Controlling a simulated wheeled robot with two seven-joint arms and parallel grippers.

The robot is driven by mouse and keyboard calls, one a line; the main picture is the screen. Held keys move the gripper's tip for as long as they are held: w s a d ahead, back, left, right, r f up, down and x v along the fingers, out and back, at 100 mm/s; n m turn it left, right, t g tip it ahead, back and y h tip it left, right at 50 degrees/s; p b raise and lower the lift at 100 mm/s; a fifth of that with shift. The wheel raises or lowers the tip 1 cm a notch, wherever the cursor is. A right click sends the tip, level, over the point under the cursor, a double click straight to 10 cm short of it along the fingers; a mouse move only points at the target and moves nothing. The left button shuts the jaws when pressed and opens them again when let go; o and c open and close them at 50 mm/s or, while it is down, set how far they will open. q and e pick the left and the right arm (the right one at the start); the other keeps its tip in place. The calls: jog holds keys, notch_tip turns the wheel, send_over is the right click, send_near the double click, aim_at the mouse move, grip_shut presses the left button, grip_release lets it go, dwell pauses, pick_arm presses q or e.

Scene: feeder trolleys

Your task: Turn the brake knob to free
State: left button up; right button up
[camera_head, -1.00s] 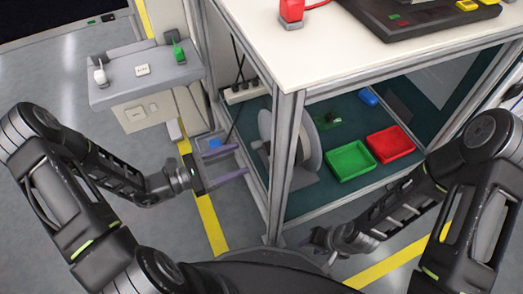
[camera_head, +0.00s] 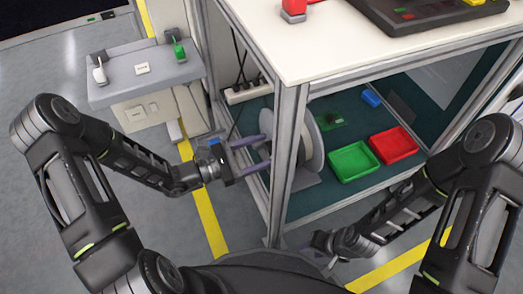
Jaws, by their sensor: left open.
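My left gripper (camera_head: 266,151) is open, its two pale purple fingers pointing right toward the near side of a large grey reel (camera_head: 311,148) on the trolley's lower shelf. The fingertips are at the trolley's near frame, close to the reel's hub side. No brake knob can be made out clearly; the area between the fingertips and the reel is small and partly hidden by the frame post. A small blue part (camera_head: 214,141) shows just behind my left wrist. My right gripper (camera_head: 320,243) is low beside the trolley's base; its fingers are too small to judge.
The trolley's white top (camera_head: 330,42) and upright metal post (camera_head: 284,165) stand close to my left gripper. A green tray (camera_head: 352,162) and red tray (camera_head: 393,145) lie on the shelf. A grey panel (camera_head: 150,72) with white and green levers stands left, above open floor.

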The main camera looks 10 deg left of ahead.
pick_arm(q)
grip_shut()
dwell(0.5)
pick_arm(e)
jog(key=shift+r, duration=0.1)
